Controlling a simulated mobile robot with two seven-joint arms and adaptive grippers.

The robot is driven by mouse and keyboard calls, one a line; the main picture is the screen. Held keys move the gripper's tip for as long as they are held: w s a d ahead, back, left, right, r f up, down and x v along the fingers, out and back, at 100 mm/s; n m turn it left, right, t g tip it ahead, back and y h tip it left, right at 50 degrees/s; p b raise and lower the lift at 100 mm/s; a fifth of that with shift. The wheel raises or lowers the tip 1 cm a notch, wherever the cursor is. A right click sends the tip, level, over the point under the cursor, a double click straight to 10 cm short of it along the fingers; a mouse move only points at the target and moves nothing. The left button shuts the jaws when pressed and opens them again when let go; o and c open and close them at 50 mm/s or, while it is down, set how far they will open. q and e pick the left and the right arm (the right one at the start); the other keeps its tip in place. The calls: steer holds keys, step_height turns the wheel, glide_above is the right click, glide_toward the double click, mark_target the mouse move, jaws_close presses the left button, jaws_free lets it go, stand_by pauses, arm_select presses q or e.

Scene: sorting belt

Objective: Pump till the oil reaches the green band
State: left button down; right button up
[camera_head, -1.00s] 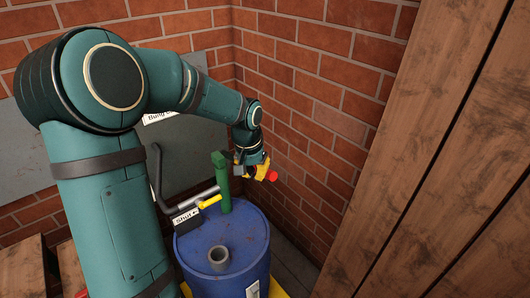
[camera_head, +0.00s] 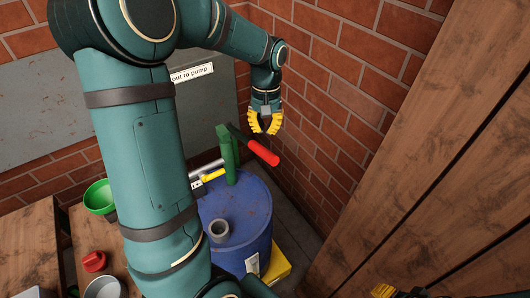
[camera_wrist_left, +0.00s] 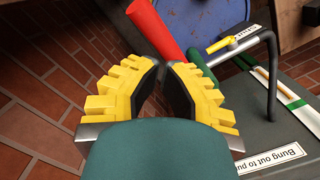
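The blue drum (camera_head: 247,207) stands against the brick corner with a green hand pump (camera_head: 229,154) on its top. The pump's black lever ends in a red grip (camera_head: 262,152), which slants down to the right. My left gripper (camera_head: 265,131) is above the red grip, its yellow fingers apart and empty. In the left wrist view, the red grip (camera_wrist_left: 155,28) is just beyond the fingertips (camera_wrist_left: 164,66). My right gripper (camera_head: 384,291) is cut off at the bottom edge.
A yellow valve handle (camera_head: 213,175) is on the pipe beside the pump. A grey open bung collar (camera_head: 219,230) stands on the drum top. A green bowl (camera_head: 100,196) and red cap (camera_head: 94,261) are at left. Wooden planks (camera_head: 430,150) close the right side.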

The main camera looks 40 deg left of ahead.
mark_target(265, 149)
arm_select(q)
steer(key=shift+s+d+f+b, duration=0.1)
steer(key=shift+s+f+b, duration=0.05)
steer(key=shift+f+b, duration=1.5)
steer(key=shift+s+d+f+b, duration=0.1)
steer(key=shift+f+b, duration=1.2)
steer(key=shift+f, duration=0.55)
step_height(265, 149, down, 4)
steer(key=b, duration=0.3)
steer(key=shift+f, duration=0.25)
steer(key=shift+r, duration=0.1)
